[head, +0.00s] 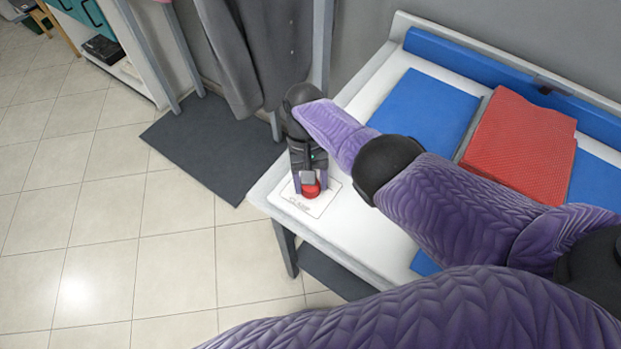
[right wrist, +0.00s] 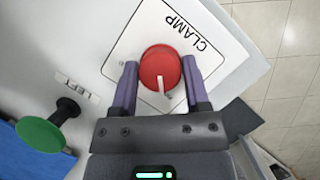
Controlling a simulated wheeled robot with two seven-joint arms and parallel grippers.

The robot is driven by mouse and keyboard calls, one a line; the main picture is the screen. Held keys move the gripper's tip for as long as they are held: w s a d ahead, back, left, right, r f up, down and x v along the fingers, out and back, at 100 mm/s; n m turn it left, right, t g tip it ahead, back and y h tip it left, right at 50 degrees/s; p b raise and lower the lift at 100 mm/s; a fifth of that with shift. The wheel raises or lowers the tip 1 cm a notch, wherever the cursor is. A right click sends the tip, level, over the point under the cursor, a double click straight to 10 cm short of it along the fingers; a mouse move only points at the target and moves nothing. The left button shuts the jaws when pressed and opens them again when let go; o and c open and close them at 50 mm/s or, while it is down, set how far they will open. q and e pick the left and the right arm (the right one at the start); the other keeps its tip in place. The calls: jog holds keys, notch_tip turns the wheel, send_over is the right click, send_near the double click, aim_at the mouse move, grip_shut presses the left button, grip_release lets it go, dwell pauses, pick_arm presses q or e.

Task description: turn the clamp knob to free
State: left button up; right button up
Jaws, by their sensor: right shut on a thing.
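The clamp knob (right wrist: 160,68) is red and round with a white pointer line, on a white plate (right wrist: 118,52) lettered "CLAMP" in the right wrist view. In that view the pointer runs from the knob's middle toward my gripper. In the head view the knob (head: 311,190) sits at the table's left corner, partly covered by my gripper. My right gripper (right wrist: 160,85) is shut on the knob, one purple finger on each side of it. It also shows in the head view (head: 314,186). My left gripper is not in view.
The white table (head: 360,235) carries blue pads (head: 425,108) and a red textured block (head: 520,140). A green round knob (right wrist: 40,134) on a black stem stands near the plate. Grey garments (head: 262,50) hang behind, above a dark mat (head: 215,140). Tiled floor lies open at left.

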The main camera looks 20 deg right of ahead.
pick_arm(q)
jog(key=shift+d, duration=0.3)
pick_arm(e)
jog(key=o, duration=1.3)
pick_arm(q)
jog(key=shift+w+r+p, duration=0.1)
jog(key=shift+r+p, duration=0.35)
jog(key=shift+p, duration=0.05)
pick_arm(e)
jog(key=v, duration=1)
jog(key=shift+s, duration=0.1)
